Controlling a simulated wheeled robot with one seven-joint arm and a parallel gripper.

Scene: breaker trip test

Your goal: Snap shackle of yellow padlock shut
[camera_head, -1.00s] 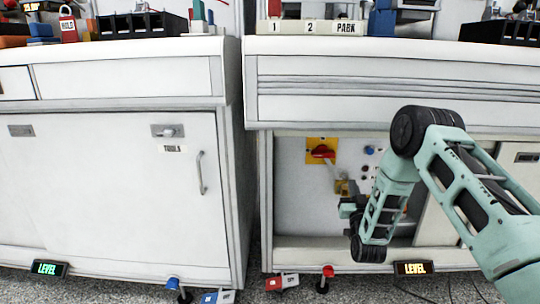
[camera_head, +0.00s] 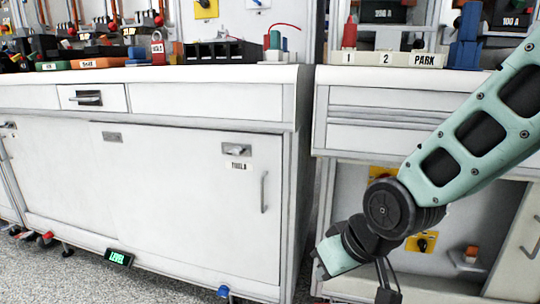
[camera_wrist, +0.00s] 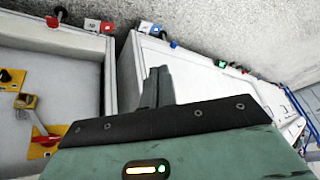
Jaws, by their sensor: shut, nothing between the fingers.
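A small brass-yellow padlock (camera_wrist: 26,101) shows at the left of the wrist view, inside the open cabinet bay. It is beside a red rotary handle (camera_wrist: 47,140) on a yellow plate, with a pale bar between them. It is too small to tell how its shackle sits. In the head view my arm hides the padlock; only part of the handle's yellow plate (camera_head: 382,172) shows. My gripper (camera_wrist: 160,72) is shut and empty, apart from the padlock and pointing past the bay's side wall. In the head view its end is low, in front of the bay.
A closed cabinet door (camera_head: 190,195) with a handle stands left of the bay. Another yellow plate with a black knob (camera_head: 421,243) and an orange-topped part (camera_head: 470,254) are in the bay. A red padlock (camera_head: 158,48) stands on the left counter. Speckled floor is clear in front.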

